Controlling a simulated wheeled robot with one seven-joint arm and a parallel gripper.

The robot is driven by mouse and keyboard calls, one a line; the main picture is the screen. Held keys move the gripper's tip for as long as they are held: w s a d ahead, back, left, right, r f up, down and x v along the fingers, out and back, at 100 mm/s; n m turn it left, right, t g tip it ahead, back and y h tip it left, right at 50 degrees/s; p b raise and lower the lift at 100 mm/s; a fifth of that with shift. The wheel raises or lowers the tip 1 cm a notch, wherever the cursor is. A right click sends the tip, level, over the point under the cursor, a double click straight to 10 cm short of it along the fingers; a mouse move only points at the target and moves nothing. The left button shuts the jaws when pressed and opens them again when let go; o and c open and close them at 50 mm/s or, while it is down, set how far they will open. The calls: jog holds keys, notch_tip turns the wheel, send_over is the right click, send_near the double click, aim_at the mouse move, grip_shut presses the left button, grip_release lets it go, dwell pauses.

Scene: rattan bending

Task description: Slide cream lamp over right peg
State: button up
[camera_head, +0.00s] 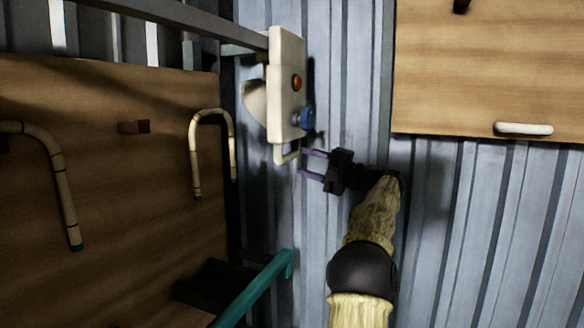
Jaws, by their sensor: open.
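No thing here is plainly a lamp. The nearest match is a cream rounded piece (254,101), partly hidden behind a cream control box (287,75) with a red and a blue button. My gripper (302,162) is open, its two purple fingers pointing left. Its fingertips appear just right of the small cream loop (287,153) under the box. I cannot tell whether they touch it. No cream thing shows between the fingers. A dark peg (462,5) shows at the top of the right wooden board (485,70). A reddish-brown peg (133,127) sticks out of the left board.
A grey bar (190,15) runs from the top left to the box. Bent rattan canes (211,112) hang by the left board (120,200). A teal bar (262,282) rises at the bottom. A white handle (523,128) is on the right board. Corrugated metal (450,230) fills the lower right.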

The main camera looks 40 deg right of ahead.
jog(key=b+v, duration=0.3)
jog(key=v, duration=0.7)
jog(key=shift+w+d, duration=0.1)
jog(key=shift+w, duration=0.05)
